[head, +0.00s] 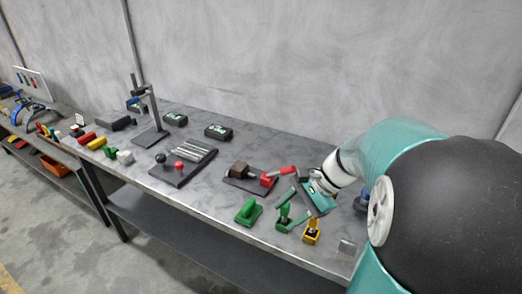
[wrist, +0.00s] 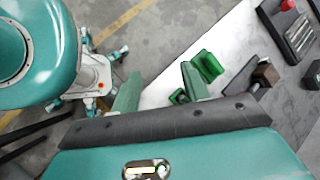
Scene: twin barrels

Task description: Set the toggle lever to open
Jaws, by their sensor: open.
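The lever with a red handle (head: 281,171) is on a dark plate beside a brown block (head: 239,169); I take it for the toggle lever. Its handle slants up to the right. My gripper (head: 291,208) is open, to the right of and nearer the front edge than the lever. Its green fingers also show apart in the wrist view (wrist: 161,82), with nothing held between them. The brown block (wrist: 266,73) shows at the right of the wrist view, but I cannot make out the red handle there.
A green block (head: 248,212), a green upright piece (head: 283,222) and a yellow piece (head: 311,232) stand near the bench's front edge, close to my gripper. A plate with metal bars (head: 185,162) lies further left. A metal cube (head: 346,247) sits at the right.

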